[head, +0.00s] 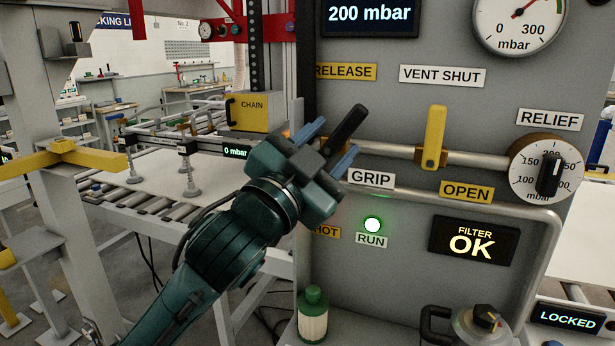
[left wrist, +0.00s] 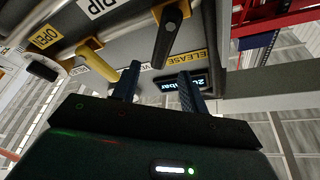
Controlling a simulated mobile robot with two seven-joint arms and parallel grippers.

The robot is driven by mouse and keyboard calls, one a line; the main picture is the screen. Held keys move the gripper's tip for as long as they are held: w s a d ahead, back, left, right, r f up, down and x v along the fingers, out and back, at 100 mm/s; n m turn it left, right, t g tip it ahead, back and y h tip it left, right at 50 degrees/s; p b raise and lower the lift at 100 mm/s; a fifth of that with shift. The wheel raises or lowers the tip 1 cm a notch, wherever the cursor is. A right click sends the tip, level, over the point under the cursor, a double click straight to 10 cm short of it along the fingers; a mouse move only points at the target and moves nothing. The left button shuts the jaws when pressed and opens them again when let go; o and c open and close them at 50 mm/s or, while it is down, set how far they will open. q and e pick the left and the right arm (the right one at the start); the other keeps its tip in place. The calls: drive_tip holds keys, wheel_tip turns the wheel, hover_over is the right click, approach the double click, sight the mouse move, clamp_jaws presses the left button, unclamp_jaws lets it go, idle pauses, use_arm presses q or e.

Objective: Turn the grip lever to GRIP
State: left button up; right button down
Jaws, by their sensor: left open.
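The grip lever is a black handle (head: 346,124) on the grey panel, between the yellow RELEASE label (head: 346,72) above and the white GRIP label (head: 371,178) below. Its visible end points up and slightly right, on the RELEASE side. My left gripper (head: 338,134) is open at the lever, with one blue finger on each side of it in the head view. In the left wrist view the black lever (left wrist: 170,35) shows just beyond and between the open fingertips (left wrist: 159,70). I cannot tell whether they touch it.
A yellow vent lever (head: 433,137) stands upright to the right, near a horizontal pipe (head: 482,159) and the RELIEF knob (head: 548,173). A green RUN lamp (head: 372,224) is lit below. A yellow CHAIN box (head: 253,112) and roller conveyor (head: 160,215) are on the left.

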use_arm(q)
drive_tip(key=b+v, duration=0.1)
drive_tip(key=v, duration=0.5)
